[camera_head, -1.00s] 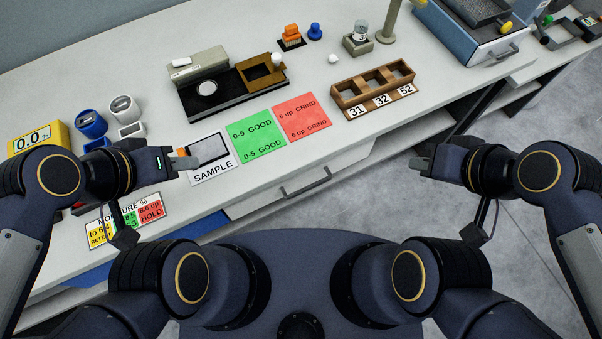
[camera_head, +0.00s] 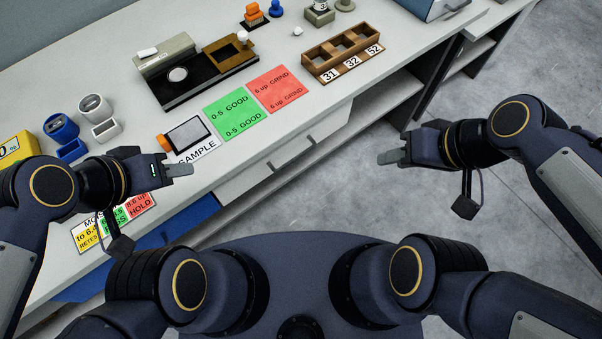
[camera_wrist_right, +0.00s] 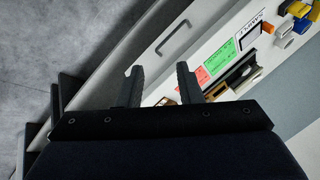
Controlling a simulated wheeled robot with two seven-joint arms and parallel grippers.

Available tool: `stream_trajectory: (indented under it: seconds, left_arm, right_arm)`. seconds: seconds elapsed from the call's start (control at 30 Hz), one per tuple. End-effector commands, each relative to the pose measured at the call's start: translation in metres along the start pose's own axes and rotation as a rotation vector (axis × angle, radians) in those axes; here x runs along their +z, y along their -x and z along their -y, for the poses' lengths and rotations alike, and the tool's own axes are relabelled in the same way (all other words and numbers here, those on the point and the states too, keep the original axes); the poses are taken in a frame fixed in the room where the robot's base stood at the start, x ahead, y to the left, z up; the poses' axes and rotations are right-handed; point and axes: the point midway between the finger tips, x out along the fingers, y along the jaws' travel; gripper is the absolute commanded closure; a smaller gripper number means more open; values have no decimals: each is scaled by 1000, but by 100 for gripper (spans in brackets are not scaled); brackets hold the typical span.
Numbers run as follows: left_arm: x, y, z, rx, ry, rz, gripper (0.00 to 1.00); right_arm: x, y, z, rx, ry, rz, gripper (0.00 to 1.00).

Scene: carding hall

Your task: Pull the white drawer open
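The white drawer (camera_head: 245,183) is in the bench front below the work surface, with a grey bar handle (camera_head: 291,153). It looks shut, its front in line with the bench. The handle shows in the right wrist view (camera_wrist_right: 173,38), beyond my fingers. My right gripper (camera_head: 390,157) is in front of the bench, to the right of the handle and apart from it. Its two fingers (camera_wrist_right: 160,82) are spread with nothing between them. My left gripper (camera_head: 184,170) is near the bench edge, left of the drawer; its finger gap cannot be made out.
A blue drawer (camera_head: 160,237) is to the left below the bench edge. A sample card (camera_head: 196,142), green card (camera_head: 232,117), red card (camera_head: 275,90) and wooden rack (camera_head: 350,52) lie on top. Open shelves are right of the drawer. Grey floor (camera_head: 500,75) is clear at right.

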Motion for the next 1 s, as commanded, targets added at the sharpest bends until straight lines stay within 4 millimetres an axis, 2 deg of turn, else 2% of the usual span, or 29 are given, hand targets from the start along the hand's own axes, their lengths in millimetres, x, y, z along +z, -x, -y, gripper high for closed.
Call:
stream_trajectory:
  seconds: [0.03, 0.17, 0.27, 0.37, 0.53, 0.7, 0.83, 1.0]
  left_arm:
    - [6, -13, 6, 0, 0, 1, 64]
    - [16, -32, 14, 0, 0, 0, 64]
    - [25, -50, 23, 0, 0, 0, 64]
    - [37, -73, 34, 0, 0, 0, 64]
    - [59, -117, 54, 0, 0, 0, 64]
    - [79, -157, 72, 0, 0, 0, 64]
    - [90, -177, 81, 0, 0, 0, 64]
    - [95, -188, 86, 0, 0, 0, 64]
  right_arm:
    - [2, -19, -5, -20, 4, 36, 67]
    - [2, -55, -6, -97, 28, 121, 67]
    - [2, -89, -8, -185, 43, 191, 67]
    - [2, -133, -11, -312, 51, 256, 67]
    - [-5, -215, -15, -613, 32, 303, 67]
    - [-22, -287, -22, -929, -39, 224, 67]
    - [-38, -323, -31, -1106, -107, 116, 67]
    - [-53, -344, -39, -1216, -163, 11, 67]
